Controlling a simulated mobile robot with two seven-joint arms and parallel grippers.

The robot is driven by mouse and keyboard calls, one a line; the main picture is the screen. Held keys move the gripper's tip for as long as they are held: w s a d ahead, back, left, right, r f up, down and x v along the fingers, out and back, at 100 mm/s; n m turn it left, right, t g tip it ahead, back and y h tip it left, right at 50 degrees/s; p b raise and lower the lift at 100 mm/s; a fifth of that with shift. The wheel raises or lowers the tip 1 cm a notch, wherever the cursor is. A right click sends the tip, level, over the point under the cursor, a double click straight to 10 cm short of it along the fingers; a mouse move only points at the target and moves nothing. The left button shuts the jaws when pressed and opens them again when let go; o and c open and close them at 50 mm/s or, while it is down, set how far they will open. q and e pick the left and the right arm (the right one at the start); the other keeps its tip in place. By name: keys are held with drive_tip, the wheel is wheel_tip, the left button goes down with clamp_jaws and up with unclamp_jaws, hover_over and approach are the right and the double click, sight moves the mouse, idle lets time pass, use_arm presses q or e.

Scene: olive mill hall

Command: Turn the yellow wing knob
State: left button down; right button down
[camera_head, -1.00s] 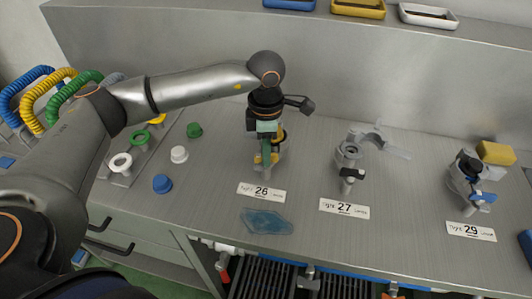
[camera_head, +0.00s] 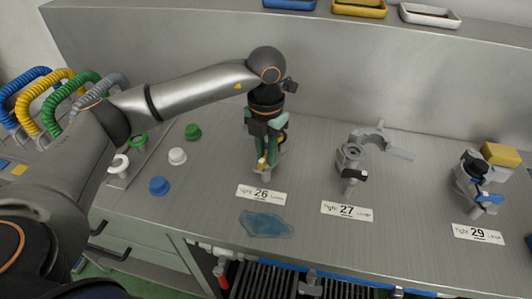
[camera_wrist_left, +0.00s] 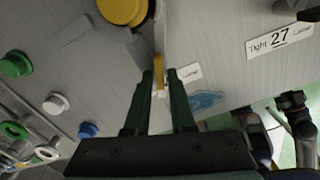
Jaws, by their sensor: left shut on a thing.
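The yellow wing knob (camera_head: 262,163) is on the fitting behind the label marked 26 (camera_head: 261,195). My left gripper (camera_head: 268,161) points down over it from above, its green fingers hiding most of the fitting. In the left wrist view the knob (camera_wrist_left: 159,70) shows as a narrow yellow wing between the fingertips of my left gripper (camera_wrist_left: 159,78), which is shut on it. A round yellow cap (camera_wrist_left: 122,9) of the same station shows at the top of that view.
A blue puddle (camera_head: 266,224) lies in front of label 26. Fittings at 27 (camera_head: 350,157) and 29 (camera_head: 474,178) stand to the right. White (camera_head: 177,156), blue (camera_head: 159,185) and green (camera_head: 193,131) caps lie left. A raised ledge (camera_head: 230,40) runs behind.

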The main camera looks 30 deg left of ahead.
use_arm(q)
drive_tip(key=n, duration=0.6)
drive_tip(key=shift+r+n, duration=0.1)
drive_tip(key=shift+n, duration=0.2)
drive_tip(key=n, duration=0.6)
drive_tip(key=shift+p, duration=0.4)
drive_tip(key=n+p, duration=0.1)
drive_tip(key=n, duration=0.3)
drive_tip(key=shift+n, duration=0.4)
drive_tip(key=shift+w+n+p, duration=0.1)
drive_tip(key=shift+n+p, duration=0.5)
drive_tip(key=shift+n, duration=1.6)
drive_tip(key=c, duration=0.9)
unclamp_jaws()
